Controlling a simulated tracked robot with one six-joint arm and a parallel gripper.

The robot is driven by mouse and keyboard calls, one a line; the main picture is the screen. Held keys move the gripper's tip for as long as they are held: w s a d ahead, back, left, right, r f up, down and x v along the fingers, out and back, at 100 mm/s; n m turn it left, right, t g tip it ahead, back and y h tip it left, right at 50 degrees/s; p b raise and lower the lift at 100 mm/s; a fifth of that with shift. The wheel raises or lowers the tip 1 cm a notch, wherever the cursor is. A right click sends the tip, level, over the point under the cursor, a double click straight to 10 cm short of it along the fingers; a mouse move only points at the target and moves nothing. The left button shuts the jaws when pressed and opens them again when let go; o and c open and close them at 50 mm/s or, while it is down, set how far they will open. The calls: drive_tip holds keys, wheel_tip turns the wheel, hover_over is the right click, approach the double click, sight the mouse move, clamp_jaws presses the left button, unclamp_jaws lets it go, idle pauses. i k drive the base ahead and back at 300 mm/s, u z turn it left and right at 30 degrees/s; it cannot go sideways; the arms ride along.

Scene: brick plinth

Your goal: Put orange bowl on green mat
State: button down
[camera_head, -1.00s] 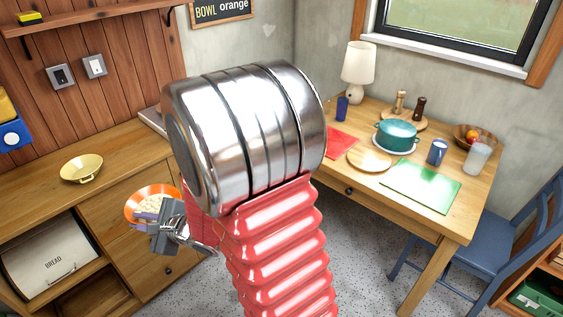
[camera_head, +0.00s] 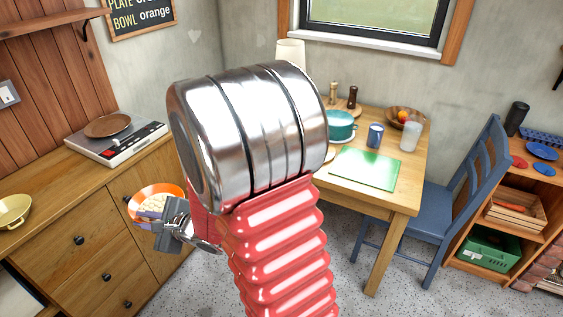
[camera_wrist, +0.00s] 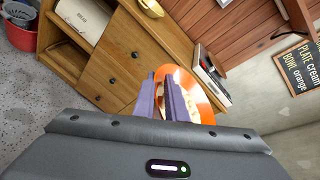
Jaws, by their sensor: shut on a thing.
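The orange bowl (camera_head: 156,192) has pale contents and is held in my gripper (camera_head: 165,212), in front of the wooden cabinet. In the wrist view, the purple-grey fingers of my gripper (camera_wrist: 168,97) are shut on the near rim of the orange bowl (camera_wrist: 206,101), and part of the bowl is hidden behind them. The green mat (camera_head: 364,169) lies flat on the front of the wooden table, to the right of my arm. Nothing stands on the mat. The bowl is well apart from it.
A blue chair (camera_head: 447,193) is at the table's right. A scale with a brown plate (camera_head: 107,125) is on the cabinet.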

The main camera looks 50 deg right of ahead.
sight(368, 168)
drive_tip(key=z, duration=0.4)
drive_tip(key=i, duration=0.2)
drive_tip(key=z, duration=1.4)
drive_tip(key=i, duration=0.9)
drive_tip(key=u, duration=0.4)
